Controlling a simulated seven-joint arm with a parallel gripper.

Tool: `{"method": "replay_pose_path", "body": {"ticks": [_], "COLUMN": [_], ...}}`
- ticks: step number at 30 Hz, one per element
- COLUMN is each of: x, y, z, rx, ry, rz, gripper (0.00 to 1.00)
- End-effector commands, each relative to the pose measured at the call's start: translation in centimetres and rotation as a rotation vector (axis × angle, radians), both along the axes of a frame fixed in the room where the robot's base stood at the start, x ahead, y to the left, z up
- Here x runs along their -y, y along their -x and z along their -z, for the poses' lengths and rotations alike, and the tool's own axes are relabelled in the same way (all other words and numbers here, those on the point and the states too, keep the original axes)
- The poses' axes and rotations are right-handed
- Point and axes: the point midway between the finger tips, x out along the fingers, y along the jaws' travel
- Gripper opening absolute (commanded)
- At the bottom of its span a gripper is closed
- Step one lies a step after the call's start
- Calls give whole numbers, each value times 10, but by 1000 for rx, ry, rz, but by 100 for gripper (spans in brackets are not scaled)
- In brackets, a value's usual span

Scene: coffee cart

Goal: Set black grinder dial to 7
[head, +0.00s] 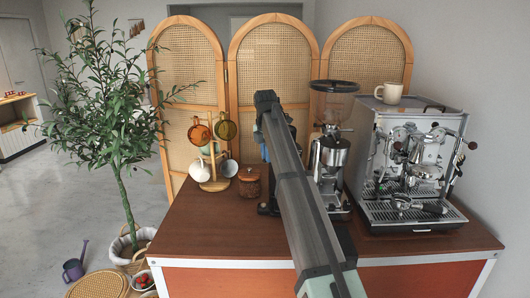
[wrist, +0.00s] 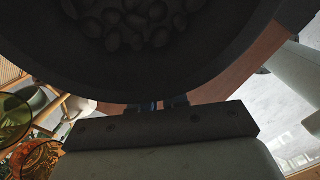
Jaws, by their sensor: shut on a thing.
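The black grinder (head: 265,208) stands on the cart, mostly hidden behind my arm in the head view; only dark edges of it show. In the wrist view its dark round hopper (wrist: 200,62) with beans fills the top. My gripper (wrist: 162,105) reaches under the hopper's rim, shut on what appears to be the grinder's dial. The dial itself and its numbers are hidden by the hopper and the gripper, so its setting cannot be read. In the head view my arm hides the fingertips.
A silver grinder (head: 332,158) stands just right of my arm, with the espresso machine (head: 410,165) beyond it and a cup (head: 391,93) on top. Left are a wooden jar (head: 249,182) and a mug rack (head: 214,184). The cart's front left top (head: 215,225) is clear.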

Motion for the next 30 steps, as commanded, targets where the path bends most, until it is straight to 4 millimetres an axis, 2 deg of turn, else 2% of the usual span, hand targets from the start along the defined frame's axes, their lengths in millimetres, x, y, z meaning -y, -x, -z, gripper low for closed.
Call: {"method": "replay_pose_path", "body": {"ticks": [10, 25, 26, 30], "x": [7, 8, 8, 8], "y": [9, 9, 9, 9], "z": [2, 2, 2, 2], "rx": [0, 0, 0, 0], "ry": [28, 32, 32, 31], "rz": [-131, -151, -151, -150], "gripper": [0, 0, 15, 28]}}
